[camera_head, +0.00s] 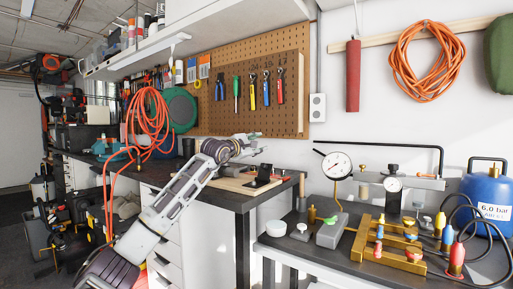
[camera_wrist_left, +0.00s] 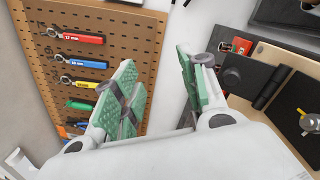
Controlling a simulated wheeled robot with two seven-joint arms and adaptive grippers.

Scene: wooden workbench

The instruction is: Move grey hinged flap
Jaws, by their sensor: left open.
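The grey hinged flap (camera_wrist_left: 250,66) is a dark grey plate with a round black knob, in the left wrist view. It joins a hinge barrel (camera_wrist_left: 272,88) beside a second dark plate on a light wooden board (camera_wrist_left: 268,57). In the head view the dark hinged piece (camera_head: 263,172) is small on the board, and its exact angle is hard to tell. My left gripper (camera_head: 258,147) is above and slightly left of it, apart from it. In the left wrist view its green-padded fingers (camera_wrist_left: 158,75) are open with nothing between them. My right gripper is not in view.
A pegboard (camera_head: 215,90) with pliers and screwdrivers hangs behind the bench. An orange hose (camera_head: 150,115) hangs at left.

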